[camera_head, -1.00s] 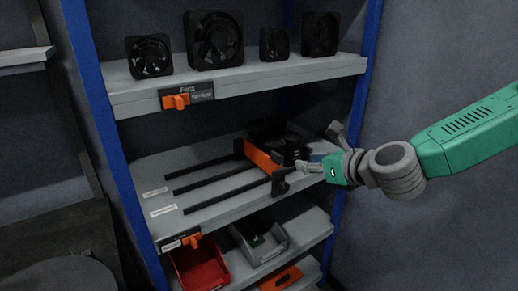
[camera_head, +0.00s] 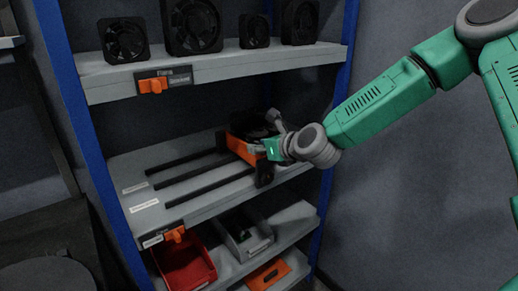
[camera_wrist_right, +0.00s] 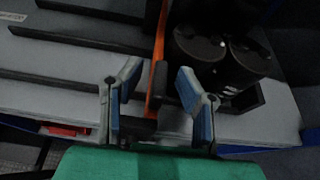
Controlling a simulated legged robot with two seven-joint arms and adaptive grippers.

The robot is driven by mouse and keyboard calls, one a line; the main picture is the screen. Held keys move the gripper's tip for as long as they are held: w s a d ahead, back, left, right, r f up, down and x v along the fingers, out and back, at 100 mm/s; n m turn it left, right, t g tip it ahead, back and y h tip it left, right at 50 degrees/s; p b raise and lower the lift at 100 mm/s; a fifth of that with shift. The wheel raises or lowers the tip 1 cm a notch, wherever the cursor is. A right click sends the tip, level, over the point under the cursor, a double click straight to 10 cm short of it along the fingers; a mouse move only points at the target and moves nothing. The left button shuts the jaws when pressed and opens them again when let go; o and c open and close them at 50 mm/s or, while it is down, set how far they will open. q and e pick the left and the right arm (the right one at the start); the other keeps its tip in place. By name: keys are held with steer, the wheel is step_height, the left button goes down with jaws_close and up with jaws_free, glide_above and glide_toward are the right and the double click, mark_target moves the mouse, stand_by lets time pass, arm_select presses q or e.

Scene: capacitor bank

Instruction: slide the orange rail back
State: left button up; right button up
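The orange rail (camera_head: 240,148) lies across the black slide bars on the middle shelf, with a black block at its front end. It also shows in the wrist view (camera_wrist_right: 157,55) as a thin orange strip. My right gripper (camera_head: 264,150) is at the rail's front end and hides part of it. In the wrist view its two blue-padded fingers (camera_wrist_right: 158,92) are apart, with the rail's black front end between them; contact is not clear. Black cylinders (camera_wrist_right: 200,45) stand just right of the rail. My left gripper is not in view.
Black slide bars (camera_head: 185,165) run left over the clear shelf (camera_head: 150,167). The shelf above (camera_head: 215,72) holds several black fans. A red bin (camera_head: 190,270) and a grey bin (camera_head: 248,238) stand below. A blue post (camera_head: 338,120) rises at the right.

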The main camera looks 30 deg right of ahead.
jaws_close()
steer(key=a+b, duration=0.1)
steer(key=a, duration=0.5)
steer(key=s+a+b, duration=0.1)
steer(key=a, duration=0.5)
steer(key=a+b, duration=0.1)
steer(key=a, duration=0.5)
steer(key=shift+s+a, duration=0.2)
steer(key=shift+a, duration=0.2)
jaws_free()
steer(key=v, duration=1.2)
